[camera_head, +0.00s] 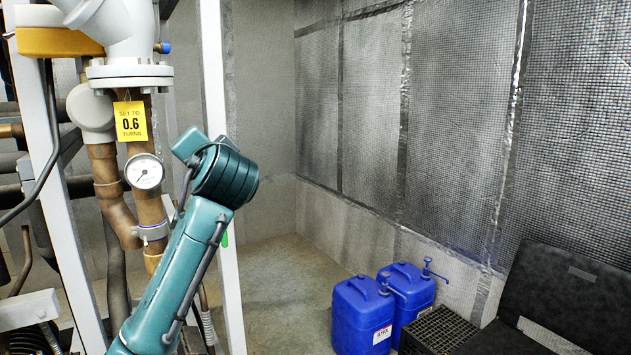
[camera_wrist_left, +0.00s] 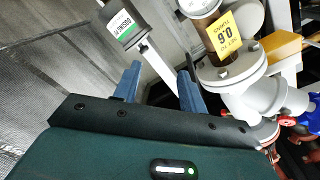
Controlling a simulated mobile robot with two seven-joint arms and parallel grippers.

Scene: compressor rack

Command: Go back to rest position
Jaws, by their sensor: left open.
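My left arm rises from the bottom of the head view, in front of the rack. Its dark ribbed wrist joint stands right of the gauge, and the fingers cannot be made out there. In the left wrist view my left gripper (camera_wrist_left: 158,84) shows two blue-grey fingers spread apart, with nothing between them. A yellow tag (camera_head: 130,121) reading "SET TO 0.6 TURNS" hangs below the white flanged valve (camera_head: 130,74). The tag (camera_wrist_left: 232,34) and the valve body (camera_wrist_left: 262,92) also show right of the fingers in the wrist view. My right gripper is not in view.
A round gauge (camera_head: 144,172) sits on the copper pipe. A white rack post (camera_head: 214,75) stands close by my wrist. Two blue canisters (camera_head: 362,318) and a black crate (camera_head: 440,330) stand on the floor at the right. The floor (camera_head: 270,270) between is clear.

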